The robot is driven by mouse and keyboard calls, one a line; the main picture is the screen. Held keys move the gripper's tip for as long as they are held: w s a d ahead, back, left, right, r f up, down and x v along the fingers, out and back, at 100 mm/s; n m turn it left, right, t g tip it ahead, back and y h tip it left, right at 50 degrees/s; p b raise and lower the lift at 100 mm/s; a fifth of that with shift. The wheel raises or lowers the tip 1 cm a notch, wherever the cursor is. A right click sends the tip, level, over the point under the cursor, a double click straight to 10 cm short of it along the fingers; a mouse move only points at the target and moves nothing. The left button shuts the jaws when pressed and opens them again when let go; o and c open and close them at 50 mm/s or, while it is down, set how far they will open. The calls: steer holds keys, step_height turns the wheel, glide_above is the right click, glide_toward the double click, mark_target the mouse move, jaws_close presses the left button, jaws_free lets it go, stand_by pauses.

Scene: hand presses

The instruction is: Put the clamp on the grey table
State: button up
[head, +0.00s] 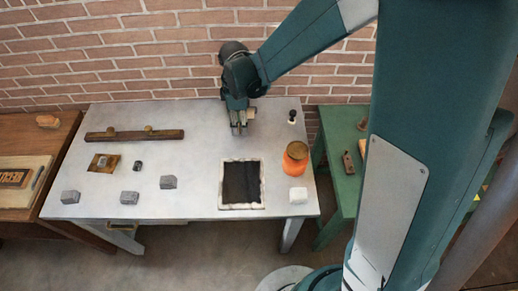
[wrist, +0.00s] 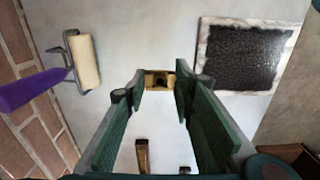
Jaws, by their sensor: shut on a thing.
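My gripper (head: 238,130) is over the far part of the grey table (head: 205,190), near its back edge. In the wrist view its two green fingers (wrist: 162,82) are closed on a small brass-and-brown piece with a dark hollow, which looks like the clamp (wrist: 159,76). In the head view the fingers mostly hide this piece. I cannot tell whether it touches the tabletop or hangs just above it.
A roller (wrist: 84,60) with a purple handle lies near the gripper. A framed black slab (head: 241,184), an orange jar (head: 295,160) and a white block (head: 298,195) stand towards the right. A long wooden bar (head: 135,135) and several grey blocks (head: 168,182) lie left. A green table (head: 340,165) adjoins.

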glide_above(265, 149)
steer(key=shift+a, duration=0.1)
steer(key=shift+f, duration=0.15)
stand_by(0.3)
steer(key=shift+f, duration=2.8)
steer(key=shift+f, duration=0.1)
steer(key=shift+f+b, duration=0.45)
steer(key=shift+f, duration=1.55)
steer(key=shift+f, duration=0.15)
steer(key=o, duration=0.9)
